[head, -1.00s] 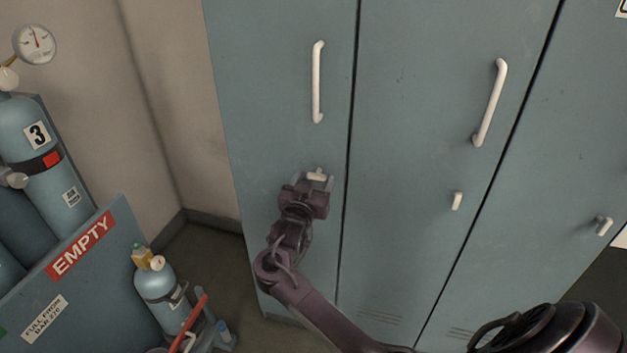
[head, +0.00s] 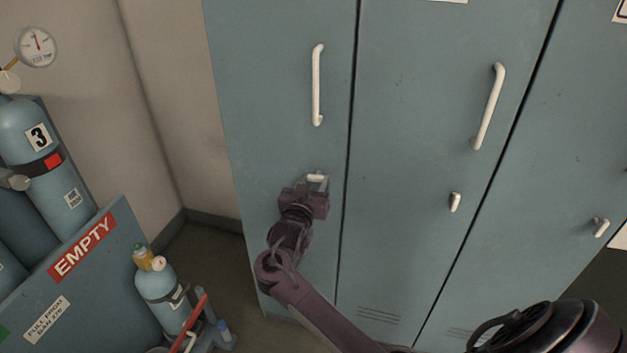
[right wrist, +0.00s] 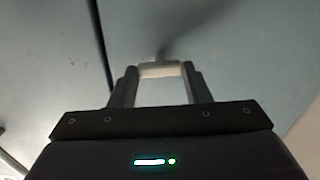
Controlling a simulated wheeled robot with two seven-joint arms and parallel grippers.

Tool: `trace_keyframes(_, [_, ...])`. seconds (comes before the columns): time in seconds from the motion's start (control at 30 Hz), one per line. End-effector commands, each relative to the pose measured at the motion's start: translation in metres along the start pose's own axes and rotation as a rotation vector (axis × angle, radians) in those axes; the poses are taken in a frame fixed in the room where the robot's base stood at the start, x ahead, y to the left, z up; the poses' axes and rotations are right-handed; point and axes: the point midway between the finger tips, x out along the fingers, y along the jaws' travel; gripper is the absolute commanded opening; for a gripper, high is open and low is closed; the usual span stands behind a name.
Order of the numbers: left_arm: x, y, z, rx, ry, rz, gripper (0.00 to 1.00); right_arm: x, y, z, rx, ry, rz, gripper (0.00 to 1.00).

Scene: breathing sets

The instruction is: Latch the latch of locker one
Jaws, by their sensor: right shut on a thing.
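The leftmost blue-grey locker door (head: 265,110) is closed, with a long white handle (head: 317,85) on its upper part. Its small white latch (head: 316,177) is below that handle and lies about crosswise. My right gripper (head: 315,184) is at this latch, shut on it. In the right wrist view the white latch (right wrist: 160,70) spans between the two fingertips of the gripper (right wrist: 160,76), which touch its ends. The latches of the middle locker (head: 455,202) and the right locker (head: 601,228) stand closer to upright. My left gripper is not in view.
At the left are blue gas cylinders (head: 30,140) in a rack marked EMPTY (head: 90,262). A small cylinder (head: 160,290) stands on a trolley with a red handle (head: 192,322), left of my right arm. The floor between wall and locker is partly clear.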

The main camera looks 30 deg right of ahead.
Motion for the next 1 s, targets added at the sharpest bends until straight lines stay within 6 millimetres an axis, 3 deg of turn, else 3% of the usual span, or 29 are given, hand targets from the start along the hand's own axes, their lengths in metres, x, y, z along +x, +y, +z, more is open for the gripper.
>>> trace_keyframes(0.4, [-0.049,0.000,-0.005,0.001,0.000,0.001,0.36,0.000,-0.001,-0.005,-0.350,-0.003,-0.001,0.21])
trace_keyframes(1.0, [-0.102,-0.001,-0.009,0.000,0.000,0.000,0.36,0.000,-0.003,-0.003,-0.920,-0.001,-0.001,0.21])
